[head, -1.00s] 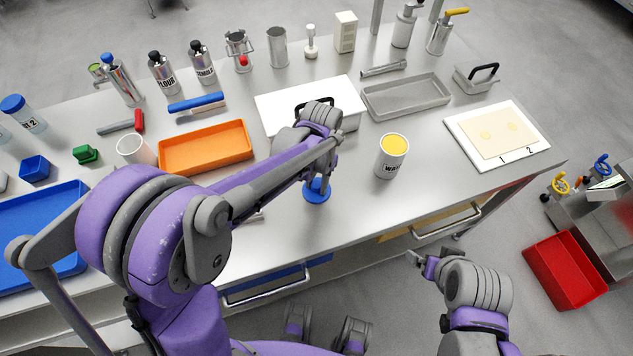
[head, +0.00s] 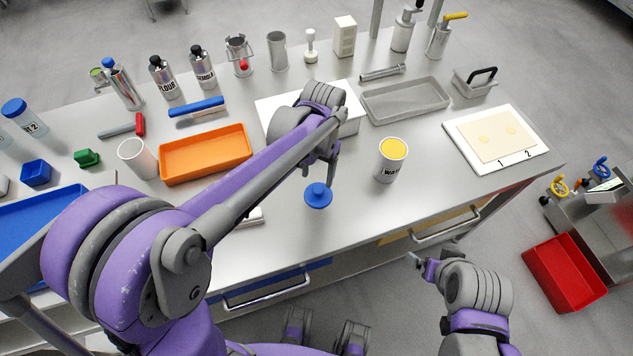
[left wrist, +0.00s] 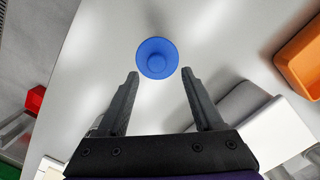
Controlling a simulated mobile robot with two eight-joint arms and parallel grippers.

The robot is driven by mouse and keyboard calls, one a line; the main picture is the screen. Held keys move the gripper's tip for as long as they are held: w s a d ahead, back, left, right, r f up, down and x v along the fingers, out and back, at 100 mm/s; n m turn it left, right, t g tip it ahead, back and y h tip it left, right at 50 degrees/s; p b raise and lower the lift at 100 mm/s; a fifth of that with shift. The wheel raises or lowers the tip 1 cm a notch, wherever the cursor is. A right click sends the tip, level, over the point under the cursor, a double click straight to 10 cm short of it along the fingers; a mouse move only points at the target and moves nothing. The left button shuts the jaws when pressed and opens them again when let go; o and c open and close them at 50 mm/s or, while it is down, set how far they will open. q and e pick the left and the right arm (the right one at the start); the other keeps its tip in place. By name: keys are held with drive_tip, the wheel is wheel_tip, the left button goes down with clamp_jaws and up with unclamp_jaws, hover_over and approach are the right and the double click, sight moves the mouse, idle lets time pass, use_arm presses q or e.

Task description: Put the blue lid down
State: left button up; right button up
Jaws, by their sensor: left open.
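The round blue lid (head: 318,195) with its small knob lies on the bare grey counter, near the front edge. It also shows in the left wrist view (left wrist: 157,58), just beyond the fingertips. My left gripper (head: 320,176) is open and empty, just above and behind the lid in the head view, apart from it. In the left wrist view my left gripper (left wrist: 160,75) has its two fingers spread wide with nothing between them. My right gripper (head: 421,264) hangs off the front of the counter; whether its jaws are apart is too small to tell.
An orange tray (head: 205,155) lies left, a white box (head: 270,112) and a grey tray (head: 405,98) behind. A white board with a pasta sheet (head: 497,138) lies at right.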

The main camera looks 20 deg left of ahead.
sight(318, 185)
use_arm(q)
wheel_tip(318, 185, up, 6)
drive_tip(key=s+a+f+n+t, duration=0.1)
drive_tip(key=s+a+f+t, duration=0.1)
drive_tip(key=s, duration=0.5)
drive_tip(key=s+a+f+n+t, duration=0.1)
drive_tip(key=s+a+t, duration=0.3)
drive_tip(key=s, duration=0.4)
drive_tip(key=shift+s+a+f+n, duration=0.2)
drive_tip(key=shift+a+f+n, duration=0.15)
drive_tip(key=shift+f, duration=0.2)
drive_tip(key=r+p, duration=0.2)
drive_tip(key=shift+w+r+t, duration=0.3)
drive_tip(key=shift+w, duration=0.05)
idle(0.9)
